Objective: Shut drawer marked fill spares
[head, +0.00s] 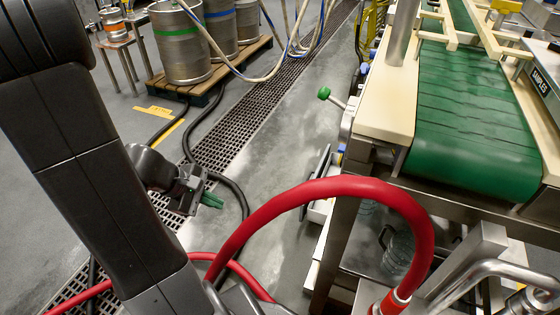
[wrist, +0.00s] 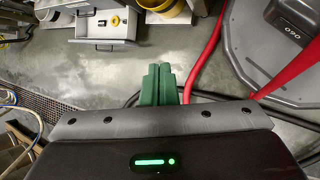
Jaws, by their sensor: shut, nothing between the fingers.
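A grey drawer (wrist: 104,27) stands pulled out in the wrist view, at the upper left, with a bar handle on its front. A yellow ring and small dark parts lie inside it. I cannot read any marking on it. In the head view an open drawer (head: 320,210) shows at the left side of the bench, partly hidden by the red hose. My gripper (head: 212,201) has green fingers, shut and empty, over the floor to the left of the drawer. The fingers also show in the wrist view (wrist: 158,72), apart from the drawer.
A thick red hose (head: 330,186) arches across the front, between my gripper and the bench. A green conveyor (head: 470,120) tops the bench. Kegs (head: 182,45) stand on a pallet at the back left. A yellow container (wrist: 160,8) is beside the drawer. Floor between is clear.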

